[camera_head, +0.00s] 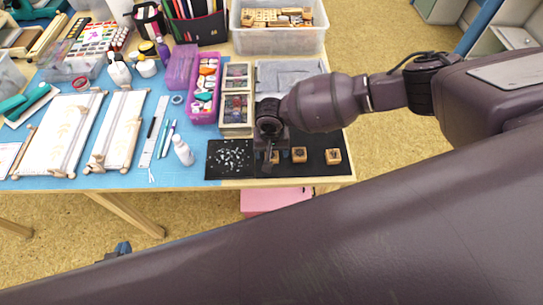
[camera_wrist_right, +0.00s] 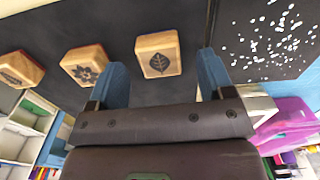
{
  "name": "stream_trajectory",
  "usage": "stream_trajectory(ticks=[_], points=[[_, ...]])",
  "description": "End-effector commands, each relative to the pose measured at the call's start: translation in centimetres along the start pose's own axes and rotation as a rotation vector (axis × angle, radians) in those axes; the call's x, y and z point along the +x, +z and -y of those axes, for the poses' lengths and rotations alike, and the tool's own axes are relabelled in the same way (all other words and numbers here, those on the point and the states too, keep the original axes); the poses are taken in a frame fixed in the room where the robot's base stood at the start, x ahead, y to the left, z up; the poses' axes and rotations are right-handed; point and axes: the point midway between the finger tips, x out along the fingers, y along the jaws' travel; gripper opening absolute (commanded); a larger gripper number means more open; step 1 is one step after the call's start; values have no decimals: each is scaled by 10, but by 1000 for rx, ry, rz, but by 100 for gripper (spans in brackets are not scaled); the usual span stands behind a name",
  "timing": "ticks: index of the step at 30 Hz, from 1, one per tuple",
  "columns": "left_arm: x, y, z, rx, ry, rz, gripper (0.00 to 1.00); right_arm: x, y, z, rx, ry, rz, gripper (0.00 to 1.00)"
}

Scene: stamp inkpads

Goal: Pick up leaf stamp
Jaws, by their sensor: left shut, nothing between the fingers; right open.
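The leaf stamp (camera_wrist_right: 158,54) is a light wooden block with a dark leaf on its top, lying on the black mat. My right gripper (camera_wrist_right: 162,62) is open with blue fingers on either side of the leaf stamp in the picture; I cannot tell whether they touch it. In the head view the right gripper (camera_head: 268,158) hangs over the mat and partly hides the leaf stamp (camera_head: 276,157). My left gripper (camera_head: 122,247) is shut and empty, low in front of the table, mostly hidden by my arm.
A flower stamp (camera_head: 299,155) and a third stamp (camera_head: 333,156) sit on the black mat (camera_head: 316,140) to the right. A white-speckled black sheet (camera_head: 212,173) lies left of the gripper. A drawer box (camera_head: 236,128) and white bottle (camera_head: 183,149) stand nearby.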

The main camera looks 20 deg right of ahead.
Motion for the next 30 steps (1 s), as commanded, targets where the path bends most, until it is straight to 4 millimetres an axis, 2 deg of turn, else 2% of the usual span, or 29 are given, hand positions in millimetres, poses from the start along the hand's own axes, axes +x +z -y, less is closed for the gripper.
stream_trajectory(ticks=[3, 6, 15, 25, 30], points=[[1, 1, 0, 1, 0, -1, 0, 17, -1, 0, 0, 1, 0, 74], [2, 1, 0, 1, 0, -2, 0, 24, -2, 0, 0, 0, -1, 74], [2, 0, 0, 2, 0, -4, 0, 27, -2, 0, 0, 0, -1, 74], [2, 0, 0, 2, 0, -4, 0, 27, -2, 0, 0, 0, -1, 24], [2, 0, 0, 2, 0, -4, 0, 27, -2, 0, 0, -1, -1, 21]])
